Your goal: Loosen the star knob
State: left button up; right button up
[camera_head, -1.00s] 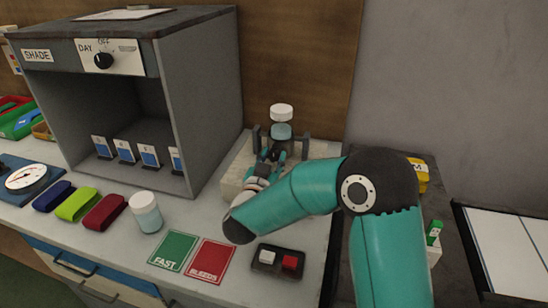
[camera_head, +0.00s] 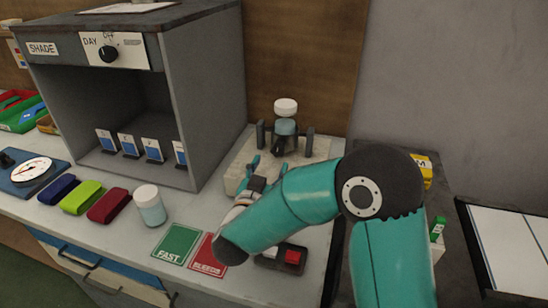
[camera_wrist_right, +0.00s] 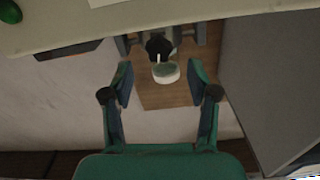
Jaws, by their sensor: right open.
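A jar with a white lid (camera_head: 285,106) and blue-green contents stands in a fixture (camera_head: 322,146) with grey upright posts on a pale block. The dark star knob (camera_head: 279,146) is on the front of the fixture, below the jar. In the right wrist view the dark knob (camera_wrist_right: 159,47) sits beside the jar's white lid (camera_wrist_right: 167,73). My right gripper (camera_head: 266,169) is open and empty, in front of the knob and apart from it. In the wrist view its two fingers (camera_wrist_right: 161,85) stand wide apart, with the jar between and beyond them. My left gripper is not in view.
A grey shade cabinet (camera_head: 205,110) stands left of the fixture. In front are a white-capped jar (camera_head: 150,206), coloured folded bands (camera_head: 82,197), a green FAST card (camera_head: 177,243), a red card (camera_head: 204,257) and a button box (camera_head: 292,256), partly behind my right arm.

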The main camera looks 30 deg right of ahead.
jog(key=v, duration=0.6)
jog(key=shift+a, duration=0.1)
